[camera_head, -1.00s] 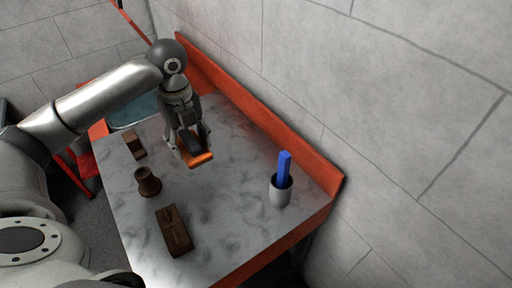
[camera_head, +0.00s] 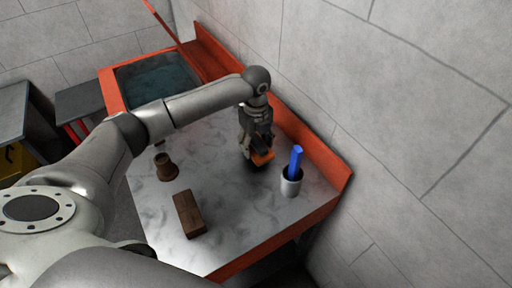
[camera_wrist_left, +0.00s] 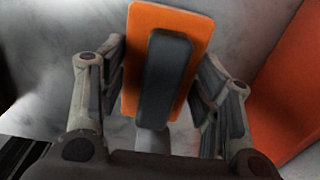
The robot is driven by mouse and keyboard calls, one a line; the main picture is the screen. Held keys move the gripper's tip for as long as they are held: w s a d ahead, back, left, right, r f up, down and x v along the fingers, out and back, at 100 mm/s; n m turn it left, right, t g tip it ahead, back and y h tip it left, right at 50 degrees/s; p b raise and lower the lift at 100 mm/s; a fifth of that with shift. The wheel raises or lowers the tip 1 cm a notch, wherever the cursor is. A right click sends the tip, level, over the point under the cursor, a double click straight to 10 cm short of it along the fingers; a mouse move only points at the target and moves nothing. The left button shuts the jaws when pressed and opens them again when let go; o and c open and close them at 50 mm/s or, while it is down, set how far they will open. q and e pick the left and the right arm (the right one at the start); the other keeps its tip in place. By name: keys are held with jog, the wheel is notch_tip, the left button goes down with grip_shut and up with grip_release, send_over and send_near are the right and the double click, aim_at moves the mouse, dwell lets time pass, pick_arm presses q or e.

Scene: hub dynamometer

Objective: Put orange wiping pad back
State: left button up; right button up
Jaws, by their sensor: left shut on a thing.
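The orange wiping pad (camera_head: 263,157) is in my left gripper (camera_head: 257,147), over the marble table near the back orange rail. In the left wrist view the pad (camera_wrist_left: 140,35) is an orange slab with a dark grey handle (camera_wrist_left: 166,80). The fingers of my left gripper (camera_wrist_left: 160,88) are on both sides of the handle, shut on it. In the head view a dark patch shows just below the pad; I cannot tell if the pad touches the table. My right gripper is in neither view.
A grey cup (camera_head: 291,186) with a blue bar (camera_head: 296,161) stands to the right of the gripper. A brown block (camera_head: 188,214) and a brown turned piece (camera_head: 165,167) are on the marble table (camera_head: 235,225). A basin (camera_head: 160,80) is at the back left. The front middle is bare.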

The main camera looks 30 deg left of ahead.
aim_at(256, 150)
pick_arm(q)
notch_tip(256, 150, down, 2)
jog(key=shift+d+f+p, duration=0.1)
jog(key=shift+f+p, duration=0.1)
jog(key=shift+p, duration=0.4)
jog(key=shift+f, duration=0.4)
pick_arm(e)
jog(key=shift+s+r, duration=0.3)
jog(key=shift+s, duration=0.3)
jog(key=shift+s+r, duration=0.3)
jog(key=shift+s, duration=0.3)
pick_arm(q)
jog(key=shift+f, duration=0.1)
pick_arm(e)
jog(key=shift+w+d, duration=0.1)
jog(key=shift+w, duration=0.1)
pick_arm(q)
jog(key=o, duration=1)
jog(key=shift+o, duration=0.4)
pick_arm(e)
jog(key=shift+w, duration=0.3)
pick_arm(q)
notch_tip(256, 150, up, 11)
jog(key=shift+f+b, duration=0.1)
jog(key=shift+b, duration=1.15)
jog(key=shift+r, duration=0.75)
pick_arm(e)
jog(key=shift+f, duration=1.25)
